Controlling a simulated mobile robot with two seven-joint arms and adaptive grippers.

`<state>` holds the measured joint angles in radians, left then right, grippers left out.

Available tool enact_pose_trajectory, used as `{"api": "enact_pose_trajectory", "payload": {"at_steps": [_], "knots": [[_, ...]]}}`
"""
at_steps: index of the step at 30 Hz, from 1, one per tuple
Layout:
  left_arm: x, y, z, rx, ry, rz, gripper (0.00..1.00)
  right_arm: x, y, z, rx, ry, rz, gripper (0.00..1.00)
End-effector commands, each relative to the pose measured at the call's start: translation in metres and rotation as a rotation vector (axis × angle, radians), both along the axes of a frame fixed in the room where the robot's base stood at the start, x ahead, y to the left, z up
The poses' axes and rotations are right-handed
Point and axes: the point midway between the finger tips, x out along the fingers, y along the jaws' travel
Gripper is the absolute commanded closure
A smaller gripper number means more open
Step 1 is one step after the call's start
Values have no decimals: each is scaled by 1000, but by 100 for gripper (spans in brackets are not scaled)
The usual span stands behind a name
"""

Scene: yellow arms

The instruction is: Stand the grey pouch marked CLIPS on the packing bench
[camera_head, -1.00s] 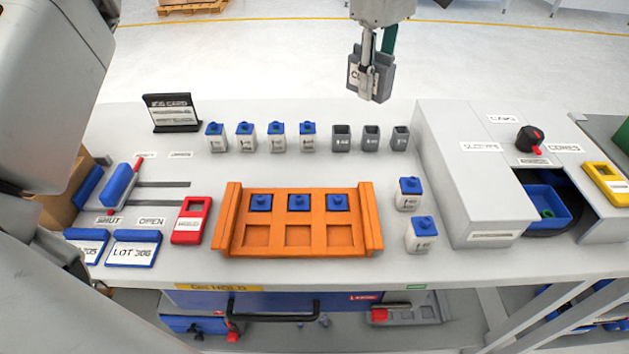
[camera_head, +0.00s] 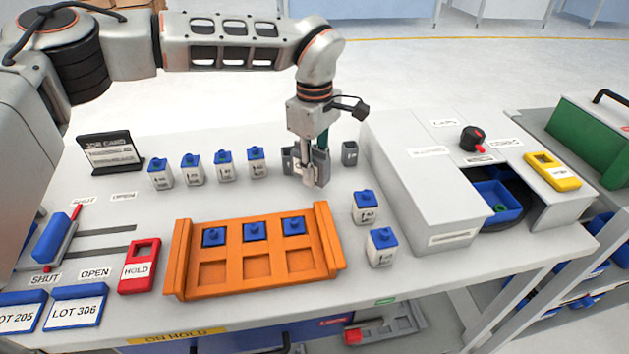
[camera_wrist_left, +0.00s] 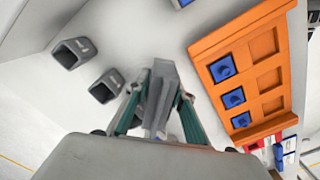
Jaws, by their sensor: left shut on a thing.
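The grey pouch (camera_head: 294,163) is upright between the fingers of my left gripper (camera_head: 312,170), low over the back middle of the packing bench (camera_head: 200,204). Only part of its label shows beside the near finger. In the left wrist view the pouch (camera_wrist_left: 163,82) sits between the green-sided fingers, which are shut on it. I cannot tell whether its bottom touches the bench top. My right gripper is not in view.
One small grey cup (camera_head: 350,153) stands just right of the pouch. Blue-capped bottles (camera_head: 225,166) stand in a row to its left. An orange tray (camera_head: 180,262) lies in front, with two more bottles (camera_head: 366,207) at its right. A grey housing (camera_head: 420,180) stands further right.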

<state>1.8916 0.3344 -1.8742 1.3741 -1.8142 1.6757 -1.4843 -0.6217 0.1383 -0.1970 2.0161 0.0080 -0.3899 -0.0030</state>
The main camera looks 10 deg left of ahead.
Motion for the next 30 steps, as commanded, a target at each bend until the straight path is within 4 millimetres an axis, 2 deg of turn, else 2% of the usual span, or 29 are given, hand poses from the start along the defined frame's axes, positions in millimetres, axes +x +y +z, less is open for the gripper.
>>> {"api": "enact_pose_trajectory", "payload": {"at_steps": [3, 7, 19, 20, 21, 30], "knots": [[-1, 0, -20, 0, 5, 0, 99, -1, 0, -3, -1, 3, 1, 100], [-1, 0, -36, 0, 4, 0, 99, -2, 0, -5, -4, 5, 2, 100], [0, 0, -39, 0, 2, 1, 99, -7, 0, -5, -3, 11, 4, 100], [0, 0, -39, -1, 1, 1, 72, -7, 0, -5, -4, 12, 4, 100], [0, 0, -39, -1, 1, 1, 62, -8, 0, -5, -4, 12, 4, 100], [0, 0, -39, 0, 2, 0, 60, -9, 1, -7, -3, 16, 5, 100]]}}
